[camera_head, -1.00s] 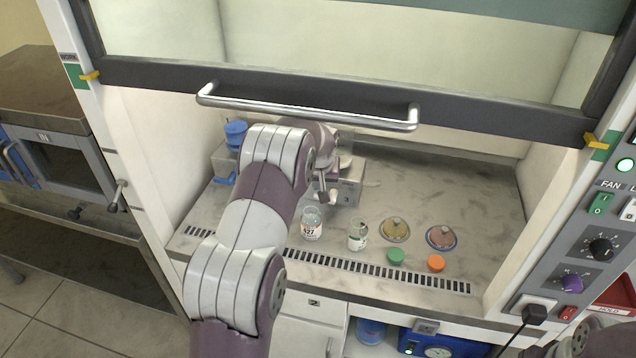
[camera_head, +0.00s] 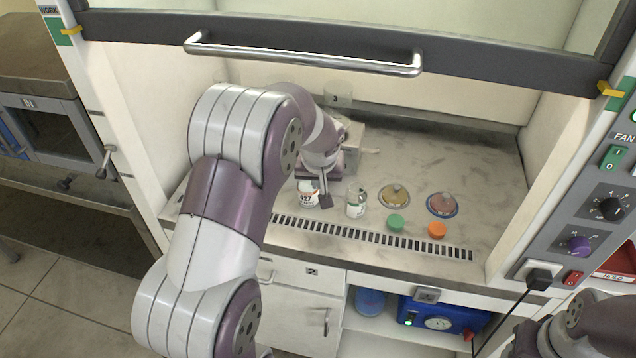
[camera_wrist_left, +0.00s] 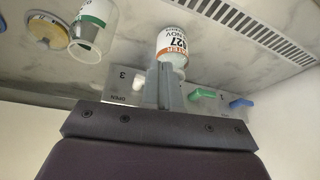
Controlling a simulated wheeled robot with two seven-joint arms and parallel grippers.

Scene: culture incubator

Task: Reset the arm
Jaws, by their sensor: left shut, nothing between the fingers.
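My left arm reaches into the fume hood from the left in the head view. Its gripper (camera_head: 324,190) is low over the hood floor, right beside a bottle labelled 427 (camera_head: 307,196), partly covering it. In the left wrist view the fingers (camera_wrist_left: 163,88) are together and empty, with the 427 bottle (camera_wrist_left: 172,46) just beyond their tips. I cannot tell whether they touch it. My right arm (camera_head: 570,330) shows only in part at the lower right; its fingers are out of view.
An open-topped jar (camera_head: 356,203), two round dishes (camera_head: 394,196) (camera_head: 442,205), a green cap (camera_head: 396,222) and an orange cap (camera_head: 437,229) stand to the right. A grey device (camera_head: 353,150) is behind. The raised sash's handle (camera_head: 300,56) crosses above.

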